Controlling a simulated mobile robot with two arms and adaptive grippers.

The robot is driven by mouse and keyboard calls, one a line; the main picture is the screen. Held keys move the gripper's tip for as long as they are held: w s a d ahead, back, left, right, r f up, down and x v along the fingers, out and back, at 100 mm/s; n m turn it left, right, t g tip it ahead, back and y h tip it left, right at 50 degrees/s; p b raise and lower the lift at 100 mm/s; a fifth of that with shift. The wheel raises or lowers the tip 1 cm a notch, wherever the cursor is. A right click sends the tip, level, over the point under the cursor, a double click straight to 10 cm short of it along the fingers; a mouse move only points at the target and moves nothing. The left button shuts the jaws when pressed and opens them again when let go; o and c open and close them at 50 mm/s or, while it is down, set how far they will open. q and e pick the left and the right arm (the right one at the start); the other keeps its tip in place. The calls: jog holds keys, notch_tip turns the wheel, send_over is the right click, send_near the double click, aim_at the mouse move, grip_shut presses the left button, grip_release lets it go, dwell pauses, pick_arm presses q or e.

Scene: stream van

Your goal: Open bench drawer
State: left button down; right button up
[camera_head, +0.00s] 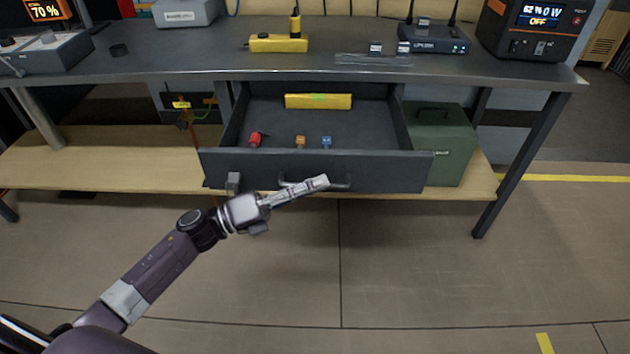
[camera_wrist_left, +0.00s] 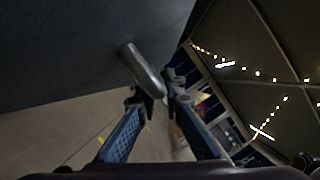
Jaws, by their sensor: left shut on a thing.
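The dark grey bench drawer (camera_head: 400,172) stands pulled out under the bench, with its inside in view. Its bar handle (camera_head: 343,184) is at the middle of the front, partly hidden by my left gripper (camera_head: 320,183). In the left wrist view the handle (camera_wrist_left: 143,68) runs down between the two fingers of my left gripper (camera_wrist_left: 160,94), beside the dark drawer front (camera_wrist_left: 75,45). My left gripper is shut on the handle. My right gripper is in neither view.
Inside the drawer lie a yellow block (camera_head: 318,101), a red item (camera_head: 256,139) and small orange and blue items. A green case (camera_head: 440,145) stands right of the drawer on the wooden lower shelf (camera_head: 100,165). The floor (camera_head: 420,280) in front is clear.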

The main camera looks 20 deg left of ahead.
pick_arm(q)
jog(key=c, duration=2.3)
grip_release()
jog(key=shift+a, duration=0.1)
jog(key=v, duration=1.2)
